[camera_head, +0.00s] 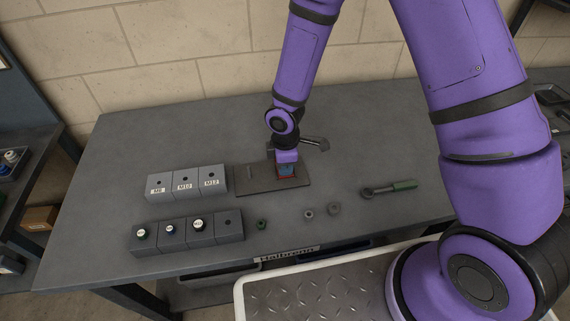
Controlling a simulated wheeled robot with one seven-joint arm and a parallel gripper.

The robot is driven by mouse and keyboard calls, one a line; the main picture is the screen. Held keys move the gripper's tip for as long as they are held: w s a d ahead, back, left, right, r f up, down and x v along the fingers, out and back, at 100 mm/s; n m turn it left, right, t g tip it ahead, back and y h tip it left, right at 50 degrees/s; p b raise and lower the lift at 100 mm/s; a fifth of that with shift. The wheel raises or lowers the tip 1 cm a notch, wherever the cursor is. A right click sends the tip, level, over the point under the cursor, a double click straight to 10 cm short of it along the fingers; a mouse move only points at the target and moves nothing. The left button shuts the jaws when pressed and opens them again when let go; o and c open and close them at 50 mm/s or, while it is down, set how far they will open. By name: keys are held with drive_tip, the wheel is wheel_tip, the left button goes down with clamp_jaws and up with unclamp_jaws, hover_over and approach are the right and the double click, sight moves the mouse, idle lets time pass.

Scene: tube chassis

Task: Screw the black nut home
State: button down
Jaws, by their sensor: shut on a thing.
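My gripper (286,169) points down at the grey plate (255,185) in the middle of the table. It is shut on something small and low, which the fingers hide. A blue and red patch shows at the fingertips, too small to make out. I cannot pick out the black nut for certain. Loose on the table in front of the plate are a green nut (262,224) and two grey nuts, one smaller (308,214) and one larger (334,209).
A back row of labelled grey blocks (186,183) stands left of the plate. A dark metal tool (315,143) is behind my gripper.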

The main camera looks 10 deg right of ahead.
drive_tip(key=m, duration=0.4)
drive_tip(key=shift+m, duration=0.4)
drive_tip(key=m, duration=0.3)
drive_tip(key=shift+m, duration=1.1)
drive_tip(key=m, duration=0.2)
drive_tip(key=shift+m, duration=0.3)
drive_tip(key=m, duration=0.2)
drive_tip(key=shift+w+m, duration=0.1)
drive_tip(key=shift+m, duration=0.2)
